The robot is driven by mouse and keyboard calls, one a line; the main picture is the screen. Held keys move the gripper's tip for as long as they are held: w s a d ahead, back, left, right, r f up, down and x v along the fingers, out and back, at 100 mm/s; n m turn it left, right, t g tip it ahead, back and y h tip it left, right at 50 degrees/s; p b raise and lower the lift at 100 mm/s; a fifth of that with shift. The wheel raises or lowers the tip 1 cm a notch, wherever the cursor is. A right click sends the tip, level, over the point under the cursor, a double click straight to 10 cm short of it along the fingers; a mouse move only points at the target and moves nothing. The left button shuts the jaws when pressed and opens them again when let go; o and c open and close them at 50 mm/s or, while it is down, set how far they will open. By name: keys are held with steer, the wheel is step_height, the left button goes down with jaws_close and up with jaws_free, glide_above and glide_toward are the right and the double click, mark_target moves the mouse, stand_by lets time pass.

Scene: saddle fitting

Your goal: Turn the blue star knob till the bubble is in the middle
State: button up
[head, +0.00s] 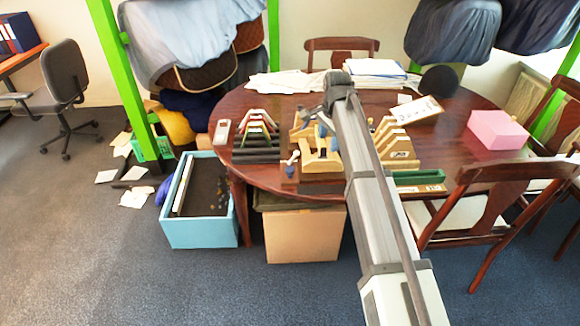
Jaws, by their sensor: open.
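A light wooden fixture (320,162) stands on the round dark table, partly behind my arm. A small blue piece (289,172) shows at its front left corner; it is too small to tell whether it is the star knob. My gripper (324,127) is at the far end of my arm, just above the back of the fixture, small and mostly hidden by the dark wrist. Its jaws are open and I see nothing held in them. Another bluish patch shows close by the gripper, too blurred to name. I cannot make out the bubble.
A rack of coloured angled pieces (257,135) stands left of the fixture, beside a pale handheld device (222,132). More wooden stands (398,150) and a green tray (418,178) are on the right. A pink box (497,130) sits farther right. Papers (375,69) lie at the back.

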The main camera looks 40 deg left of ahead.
mark_target(290, 169)
steer(key=s+a+n+g+h, duration=0.1)
steer(key=s+a+n, duration=0.5)
steer(key=a, duration=0.4)
steer(key=shift+m, duration=0.6)
steer(key=f, duration=0.8)
steer(key=s+f, duration=0.1)
steer(key=f, duration=0.4)
steer(key=shift+s+a, duration=0.1)
steer(key=c, duration=1)
steer(key=shift+m, duration=2.4)
steer(key=shift+c, duration=0.2)
